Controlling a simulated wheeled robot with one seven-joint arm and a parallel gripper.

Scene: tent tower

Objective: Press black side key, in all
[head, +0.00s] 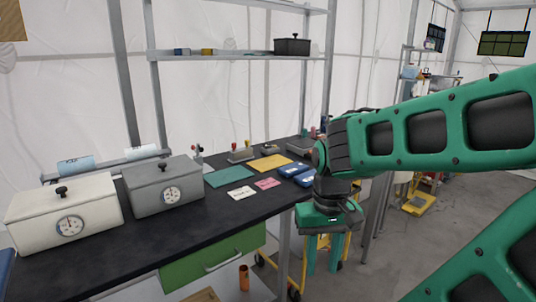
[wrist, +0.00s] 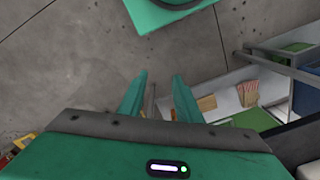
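I cannot make out a black side key in either view. My gripper (head: 322,268) hangs with its fingers down, just off the right front end of the black workbench (head: 95,262). In the wrist view my gripper (wrist: 160,78) has its two green fingers apart, with nothing between them. On the bench stand a cream box (head: 93,223) and a grey box (head: 143,193), each with a round dial and a black knob on its lid. Two blue items (head: 292,171) lie near the right end of the bench, close to my arm.
A green mat (head: 230,177), a yellow mat (head: 270,162), a white card (head: 241,193) and a pink card (head: 267,184) lie on the bench. Small stamp-like objects (head: 241,153) stand behind. A green drawer (head: 213,262) is below. Grey floor (head: 395,250) is open at right.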

